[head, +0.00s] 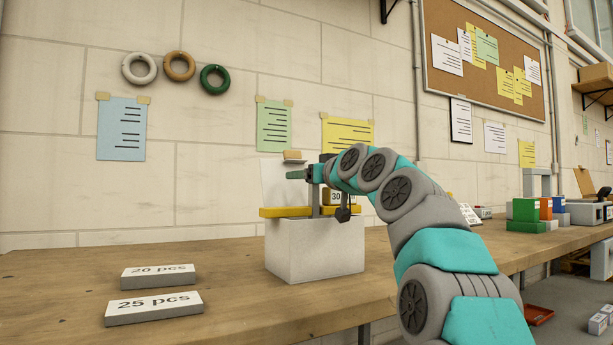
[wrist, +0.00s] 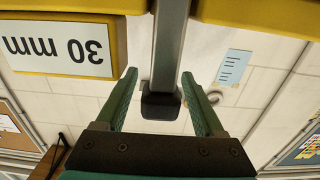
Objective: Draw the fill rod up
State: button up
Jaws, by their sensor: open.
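In the wrist view, a grey upright rod with a dark block-shaped end (wrist: 160,104) shows between the two green fingers of my gripper (wrist: 158,84). The fingers are open, with a visible gap on each side of the rod. I cannot tell whether this is the fill rod, as no label names it. In the head view, my gripper (head: 296,174) is above the yellow bar of the stitching fixture, and my arm partly hides the fixture. The yellow part with the "30 mm" label (wrist: 57,45) appears upside down in the wrist view.
The fixture's light block (head: 314,250) stands on the wooden table (head: 235,295). Two label blocks, "20 pcs" (head: 158,276) and "25 pcs" (head: 153,307), lie at the left. Coloured boxes (head: 530,212) stand at the right. The table's front middle is clear.

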grip_shut()
dwell(0.4)
dwell(0.9)
